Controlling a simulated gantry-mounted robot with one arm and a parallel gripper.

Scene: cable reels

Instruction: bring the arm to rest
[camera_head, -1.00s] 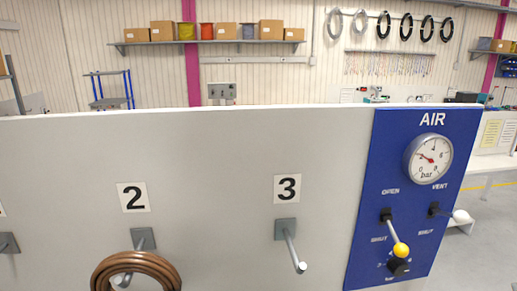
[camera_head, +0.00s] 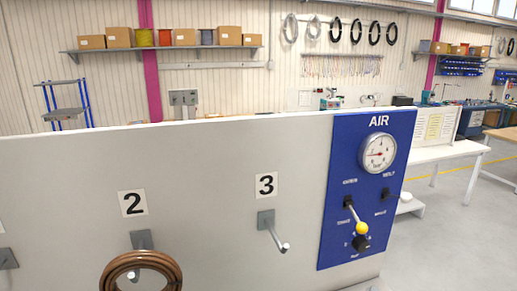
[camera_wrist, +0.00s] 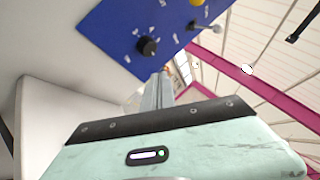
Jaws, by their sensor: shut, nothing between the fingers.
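My gripper (camera_wrist: 163,78) shows only in the wrist view. Its grey fingers are together and empty, reaching away from the dark plate and pale green body. Beyond the fingertips is the blue air panel, seen tilted, with a black knob (camera_wrist: 147,46). I cannot tell how far the fingers are from the panel. In the head view my arm does not show. The blue AIR panel (camera_head: 335,165) there carries a round gauge (camera_head: 378,153) and a yellow-tipped lever (camera_head: 361,228) pointing down to the right.
A grey board (camera_head: 60,190) holds numbered pegs. A brown cable coil (camera_head: 140,262) hangs on peg 2; peg 3 (camera_head: 275,235) is bare. A white table (camera_head: 445,152) stands behind on the right. Open floor (camera_head: 450,240) lies right of the board.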

